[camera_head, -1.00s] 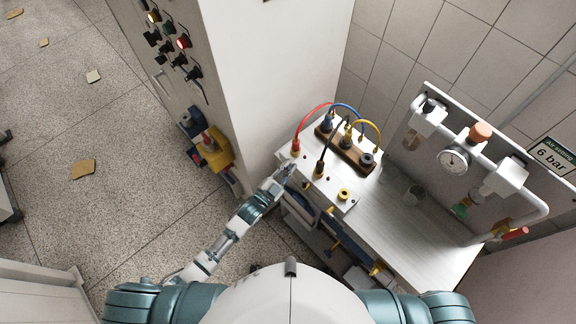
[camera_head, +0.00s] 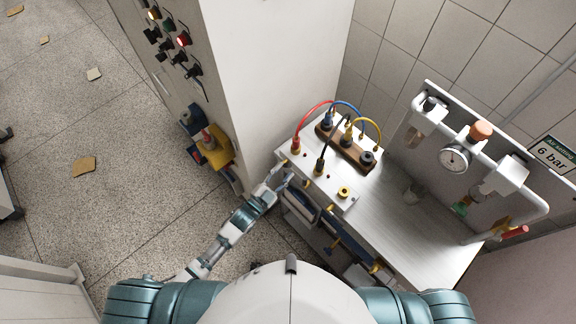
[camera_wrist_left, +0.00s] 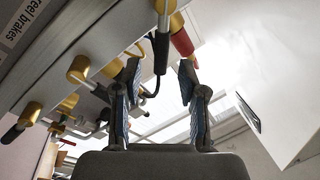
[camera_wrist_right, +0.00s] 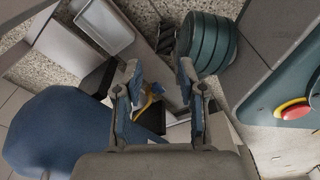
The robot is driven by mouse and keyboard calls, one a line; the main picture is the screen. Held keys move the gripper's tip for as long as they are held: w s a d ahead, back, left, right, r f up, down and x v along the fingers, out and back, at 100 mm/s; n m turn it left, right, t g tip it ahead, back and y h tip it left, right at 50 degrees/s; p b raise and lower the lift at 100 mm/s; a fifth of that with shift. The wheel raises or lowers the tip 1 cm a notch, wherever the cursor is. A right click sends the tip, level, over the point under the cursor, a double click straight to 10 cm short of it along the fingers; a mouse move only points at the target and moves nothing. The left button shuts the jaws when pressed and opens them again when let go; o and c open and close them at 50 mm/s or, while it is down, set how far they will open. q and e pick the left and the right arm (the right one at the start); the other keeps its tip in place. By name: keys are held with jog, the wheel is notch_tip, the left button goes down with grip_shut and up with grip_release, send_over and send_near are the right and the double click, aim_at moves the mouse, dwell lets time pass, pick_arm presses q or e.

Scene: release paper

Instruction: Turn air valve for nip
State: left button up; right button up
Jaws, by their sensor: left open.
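A row of brass-coloured valve fittings runs along the front of the pale bench panel (camera_head: 328,188). In the left wrist view, a brass fitting (camera_wrist_left: 78,68) sits below a "reel brakes" label. A red-ended part (camera_wrist_left: 182,42) and a black handle (camera_wrist_left: 161,52) appear close to the fingertips. I cannot tell which valve is the nip one. My left gripper (camera_head: 282,174) is at the panel's front left corner; in its wrist view (camera_wrist_left: 160,80) it is open with nothing held. My right gripper (camera_wrist_right: 160,76) is open and empty, outside the head view.
Red, blue, yellow and black hoses (camera_head: 348,106) loop above the bench. A gauge (camera_head: 454,158) and white pipework stand at the right. A tall white cabinet (camera_head: 275,70) is behind my left gripper. The right wrist view shows a blue rounded surface (camera_wrist_right: 55,130) and a red button (camera_wrist_right: 294,109).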

pick_arm(q)
jog(key=v, duration=0.8)
jog(key=shift+s+a, duration=0.2)
jog(key=shift+a, duration=0.1)
jog(key=shift+f, duration=0.15)
